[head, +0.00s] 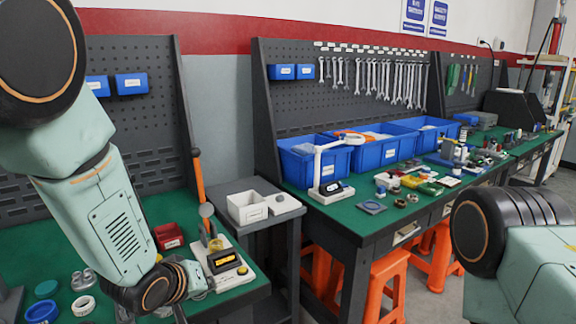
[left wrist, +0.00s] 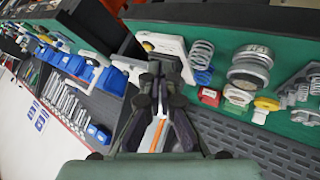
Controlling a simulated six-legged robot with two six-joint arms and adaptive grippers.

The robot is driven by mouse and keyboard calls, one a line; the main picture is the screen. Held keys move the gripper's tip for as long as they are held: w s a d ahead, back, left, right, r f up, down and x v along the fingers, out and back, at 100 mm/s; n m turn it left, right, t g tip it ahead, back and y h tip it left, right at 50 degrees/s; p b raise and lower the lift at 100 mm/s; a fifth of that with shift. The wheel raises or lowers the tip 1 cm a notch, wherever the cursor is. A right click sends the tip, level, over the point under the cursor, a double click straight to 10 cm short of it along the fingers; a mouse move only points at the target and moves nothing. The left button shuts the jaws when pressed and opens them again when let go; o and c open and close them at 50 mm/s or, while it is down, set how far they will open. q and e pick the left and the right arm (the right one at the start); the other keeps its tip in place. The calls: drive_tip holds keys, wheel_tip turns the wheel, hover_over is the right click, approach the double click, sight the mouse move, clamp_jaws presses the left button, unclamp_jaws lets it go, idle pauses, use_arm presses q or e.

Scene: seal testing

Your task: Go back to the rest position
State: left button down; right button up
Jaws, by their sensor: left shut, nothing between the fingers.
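My left arm comes in from the upper left in the head view and bends down over the left green-topped bench (head: 235,297).
A yellow-and-black device on a white base (head: 225,263), a red box (head: 168,236) and small round parts crowd the left bench. A grey stand holds a white bin (head: 247,208). The right bench carries blue bins (head: 313,162) and small parts; orange stools (head: 387,284) stand below.

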use_arm(q)
drive_tip(key=s+a+f+m+g, duration=0.1)
drive_tip(key=s+a+f+g, duration=0.1)
drive_tip(key=s+f, duration=0.5)
drive_tip(key=s+a+f+m+g+y, duration=0.1)
drive_tip(key=s+f+g, duration=0.3)
drive_tip(key=s, duration=1.3)
drive_tip(key=s+a+f+m+g+y, duration=0.1)
drive_tip(key=s+a+f+g, duration=0.1)
drive_tip(key=s+f, duration=0.9)
drive_tip(key=shift+s+a+f+m+g+b, duration=0.35)
drive_tip(key=shift+s+g, duration=0.25)
drive_tip(key=shift+s, duration=0.3)
